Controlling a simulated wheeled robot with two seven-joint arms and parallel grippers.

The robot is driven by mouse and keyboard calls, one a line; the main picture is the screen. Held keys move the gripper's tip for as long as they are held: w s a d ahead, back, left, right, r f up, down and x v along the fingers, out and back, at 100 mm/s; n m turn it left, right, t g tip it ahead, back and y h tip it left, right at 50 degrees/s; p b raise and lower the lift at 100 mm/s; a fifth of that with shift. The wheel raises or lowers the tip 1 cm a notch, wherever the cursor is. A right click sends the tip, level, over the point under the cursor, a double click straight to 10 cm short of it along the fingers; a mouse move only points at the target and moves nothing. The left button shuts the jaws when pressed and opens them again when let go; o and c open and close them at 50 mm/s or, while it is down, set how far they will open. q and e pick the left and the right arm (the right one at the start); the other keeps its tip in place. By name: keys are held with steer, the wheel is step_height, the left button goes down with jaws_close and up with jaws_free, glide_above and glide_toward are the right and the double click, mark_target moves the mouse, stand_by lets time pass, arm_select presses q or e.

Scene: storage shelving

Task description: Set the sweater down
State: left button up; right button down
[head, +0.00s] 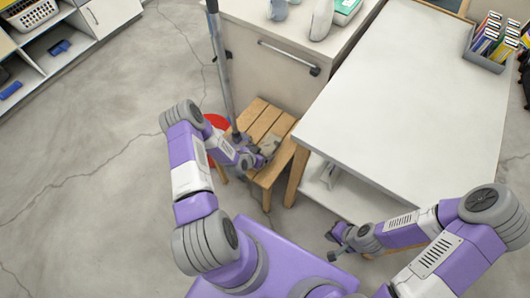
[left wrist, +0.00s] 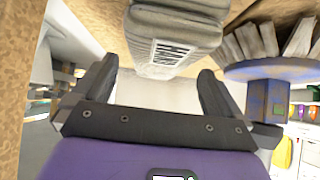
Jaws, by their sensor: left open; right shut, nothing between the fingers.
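The sweater (head: 270,144) is a small grey-beige folded bundle on the slatted wooden stool (head: 262,120) in the head view. In the left wrist view the sweater (left wrist: 172,42) is a grey knitted stack with a lettered label, at the top centre just past the fingers. My left gripper (head: 258,157) is at the stool's near edge, right beside the sweater. In the left wrist view the fingers (left wrist: 155,92) are spread apart with nothing between them. My right gripper (head: 337,244) is shut and empty, low by the near side of the white table.
The white table (head: 400,95) stands right of the stool, and a white cabinet (head: 265,60) stands behind it. A grey pole (head: 221,75) rises beside the stool, near a red round object (head: 216,122). Bare concrete floor (head: 90,130) lies open to the left.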

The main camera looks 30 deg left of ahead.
mark_target(264, 151)
arm_select(q)
steer(key=b+x, duration=0.2)
steer(key=x, duration=0.2)
steer(key=shift+f, duration=0.1)
steer(key=shift+w+f, duration=0.2)
steer(key=shift+w, duration=0.15)
steer(key=shift+r, duration=0.15)
steer(key=c, duration=1.4)
